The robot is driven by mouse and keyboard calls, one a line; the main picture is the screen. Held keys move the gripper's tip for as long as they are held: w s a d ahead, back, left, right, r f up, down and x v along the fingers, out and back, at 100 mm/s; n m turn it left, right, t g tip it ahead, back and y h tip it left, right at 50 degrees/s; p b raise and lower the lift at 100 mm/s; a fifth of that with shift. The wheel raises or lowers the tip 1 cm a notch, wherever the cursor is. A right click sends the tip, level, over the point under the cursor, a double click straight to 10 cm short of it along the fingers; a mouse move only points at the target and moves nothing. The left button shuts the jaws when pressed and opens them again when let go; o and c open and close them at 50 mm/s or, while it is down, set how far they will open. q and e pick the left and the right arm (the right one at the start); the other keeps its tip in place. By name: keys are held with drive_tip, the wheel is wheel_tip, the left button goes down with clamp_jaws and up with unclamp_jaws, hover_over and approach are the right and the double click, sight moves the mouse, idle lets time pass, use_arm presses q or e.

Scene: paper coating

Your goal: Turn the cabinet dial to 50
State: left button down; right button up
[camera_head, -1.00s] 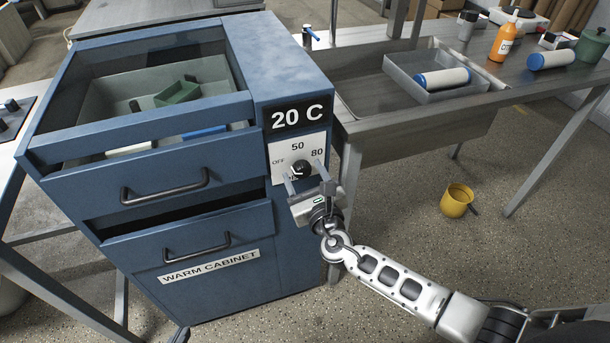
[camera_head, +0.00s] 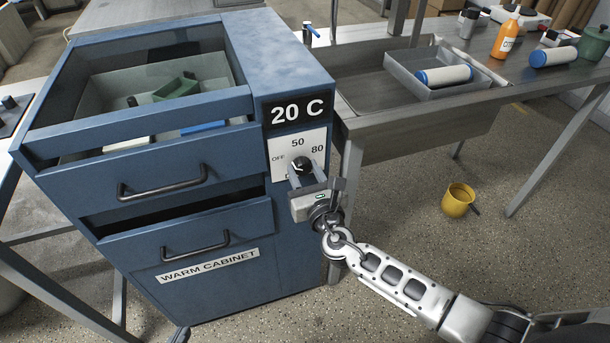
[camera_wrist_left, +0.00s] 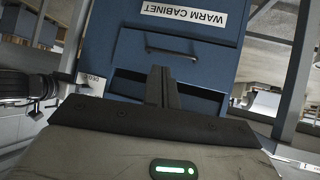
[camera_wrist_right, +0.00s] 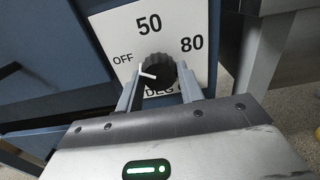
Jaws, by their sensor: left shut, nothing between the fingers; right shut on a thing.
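The blue warm cabinet (camera_head: 235,75) has a black dial (camera_head: 302,166) on a white plate marked OFF, 50 and 80. The sign above the dial (camera_head: 297,111) reads 20 C. My right gripper (camera_head: 308,185) is shut on the dial. In the right wrist view the dial (camera_wrist_right: 157,70) sits between the two fingers, and its white pointer is on the left, toward OFF. My left gripper is out of the head view. In the left wrist view (camera_wrist_left: 162,88) its fingers are shut and empty, with the cabinet front upside down beyond them.
The cabinet's top drawer (camera_head: 150,167) is partly out, with objects inside. A metal bench (camera_head: 400,120) with a tray (camera_head: 455,88) stands to the right. A yellow mug (camera_head: 458,200) is on the floor.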

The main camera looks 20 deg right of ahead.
drive_tip(key=m+b, duration=0.1)
drive_tip(key=m, duration=0.1)
drive_tip(key=m+b, duration=0.1)
drive_tip(key=shift+f+m, duration=0.2)
drive_tip(key=shift+m, duration=0.2)
drive_tip(key=shift+a+m+b, duration=0.1)
drive_tip(key=shift+m+b, duration=0.55)
drive_tip(key=shift+m, duration=0.25)
drive_tip(key=m+b, duration=0.2)
drive_tip(key=m, duration=0.2)
drive_tip(key=shift+r, duration=0.15)
use_arm(q)
drive_tip(key=shift+w+d+f+n+t+h+b, duration=0.15)
drive_tip(key=shift+d+f+n+t, duration=0.1)
drive_tip(key=shift+f, duration=0.25)
drive_tip(key=shift+d+f+n+t+h+b, duration=0.15)
drive_tip(key=shift+d+f, duration=0.05)
drive_tip(key=shift+f, duration=0.25)
use_arm(e)
drive_tip(key=shift+a+m, duration=0.1)
drive_tip(key=shift+m, duration=0.9)
drive_tip(key=shift+r, duration=0.1)
drive_tip(key=o, duration=1)
drive_tip(key=shift+s, duration=0.1)
